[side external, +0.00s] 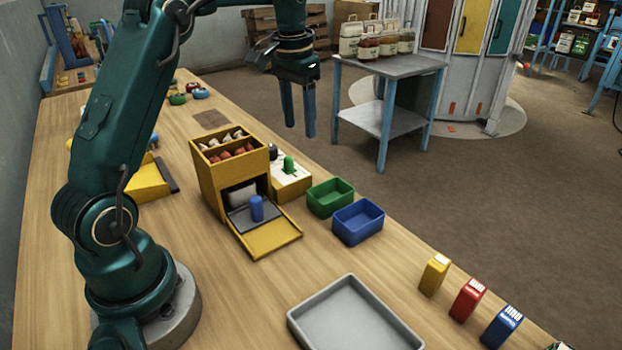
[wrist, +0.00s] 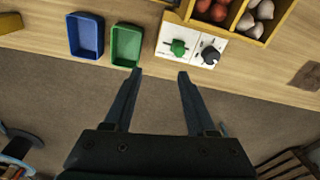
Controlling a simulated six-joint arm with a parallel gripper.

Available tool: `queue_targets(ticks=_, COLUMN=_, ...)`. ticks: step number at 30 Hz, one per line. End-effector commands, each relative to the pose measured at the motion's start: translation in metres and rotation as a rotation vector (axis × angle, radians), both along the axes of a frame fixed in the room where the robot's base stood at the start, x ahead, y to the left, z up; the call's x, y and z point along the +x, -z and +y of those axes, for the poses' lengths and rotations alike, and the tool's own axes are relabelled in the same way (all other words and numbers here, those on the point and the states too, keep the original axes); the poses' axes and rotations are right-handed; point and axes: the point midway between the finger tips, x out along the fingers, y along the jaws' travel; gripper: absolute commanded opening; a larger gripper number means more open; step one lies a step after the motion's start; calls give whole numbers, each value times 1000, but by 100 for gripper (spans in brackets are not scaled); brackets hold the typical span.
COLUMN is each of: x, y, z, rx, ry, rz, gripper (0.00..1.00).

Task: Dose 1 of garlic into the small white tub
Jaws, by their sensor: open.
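My gripper (side external: 299,131) is open and empty, high up, with its fingers pointing down. In the wrist view its fingertips (wrist: 160,73) are apart over the floor just past the table edge. A yellow dispenser box (side external: 207,180) has white garlic-like bulbs (side external: 222,138) in one top compartment and red onion-like bulbs (side external: 232,153) in another. The bulbs also show in the wrist view, white (wrist: 264,9) and red (wrist: 213,10). A whitish object (side external: 242,193) sits partly hidden in the box's lower opening; I cannot tell whether it is the small white tub.
A white panel with a green knob (wrist: 178,47) and a dark knob (wrist: 210,55) adjoins the box. A blue cylinder (side external: 257,208) stands at the opening. Green (side external: 330,197) and blue (side external: 358,222) bins, a grey tray (side external: 300,330) and small coloured blocks (side external: 467,299) stand nearby.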

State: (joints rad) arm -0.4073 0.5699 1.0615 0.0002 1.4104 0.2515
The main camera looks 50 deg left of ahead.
Motion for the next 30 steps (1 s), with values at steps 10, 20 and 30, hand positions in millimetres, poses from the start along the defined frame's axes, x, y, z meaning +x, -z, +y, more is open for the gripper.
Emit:
queue_targets(ticks=10, x=-19, y=-45, z=-40, rx=34, ry=79, rz=-94, gripper=57)
queue_targets(ticks=20, x=-48, y=-70, z=-74, rx=51, ry=135, rz=-172, gripper=57)
queue_targets(ticks=30, x=-84, y=-82, z=-102, rx=59, ry=182, rz=-250, gripper=57)
